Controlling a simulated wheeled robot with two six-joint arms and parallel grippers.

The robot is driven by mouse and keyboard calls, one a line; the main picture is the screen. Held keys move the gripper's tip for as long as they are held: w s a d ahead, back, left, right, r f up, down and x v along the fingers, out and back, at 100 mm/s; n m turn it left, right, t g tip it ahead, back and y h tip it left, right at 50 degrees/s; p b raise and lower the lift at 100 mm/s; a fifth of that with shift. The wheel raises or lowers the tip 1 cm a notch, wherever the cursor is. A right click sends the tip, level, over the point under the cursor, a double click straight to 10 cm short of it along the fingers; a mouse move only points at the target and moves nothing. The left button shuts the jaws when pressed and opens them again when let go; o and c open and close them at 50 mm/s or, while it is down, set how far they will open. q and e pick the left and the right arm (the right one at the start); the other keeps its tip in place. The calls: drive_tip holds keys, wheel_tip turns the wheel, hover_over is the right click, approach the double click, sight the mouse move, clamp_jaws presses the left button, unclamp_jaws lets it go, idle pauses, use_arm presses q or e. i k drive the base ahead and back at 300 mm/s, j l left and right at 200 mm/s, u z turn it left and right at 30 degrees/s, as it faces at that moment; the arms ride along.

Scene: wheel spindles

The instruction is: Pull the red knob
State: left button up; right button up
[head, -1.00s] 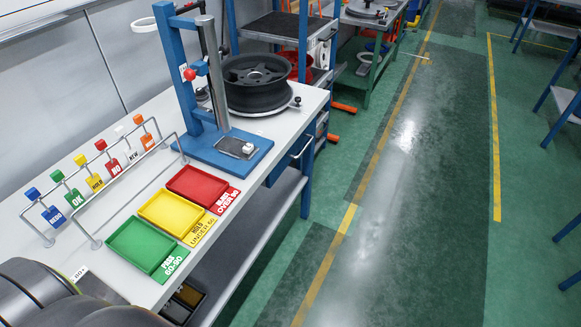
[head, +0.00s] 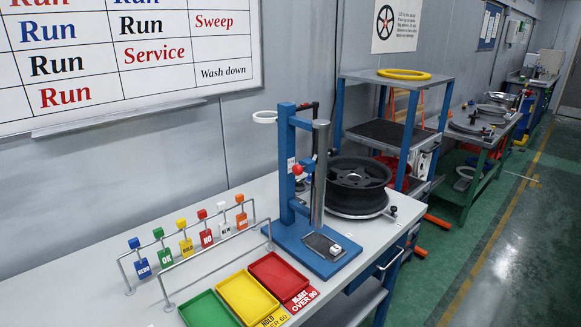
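A round red knob (head: 297,169) sits on the front of the blue upright stand (head: 292,150), beside a small white label, at about mid-height. The stand's blue base rests on the white bench and carries a dark plate with a small white piece. Another red piece tops a hanging red tag (head: 202,214) on the rail to the left; the tag's lettering is partly unclear. Neither of my grippers is in view.
The rail holds several coloured tags. Green, yellow and red trays (head: 282,277) lie at the bench (head: 240,205) front. A black wheel (head: 357,182) stands right of the stand. Green floor (head: 505,260) is clear at the right.

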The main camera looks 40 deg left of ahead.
sight(297, 169)
drive_tip(key=u, duration=1.05)
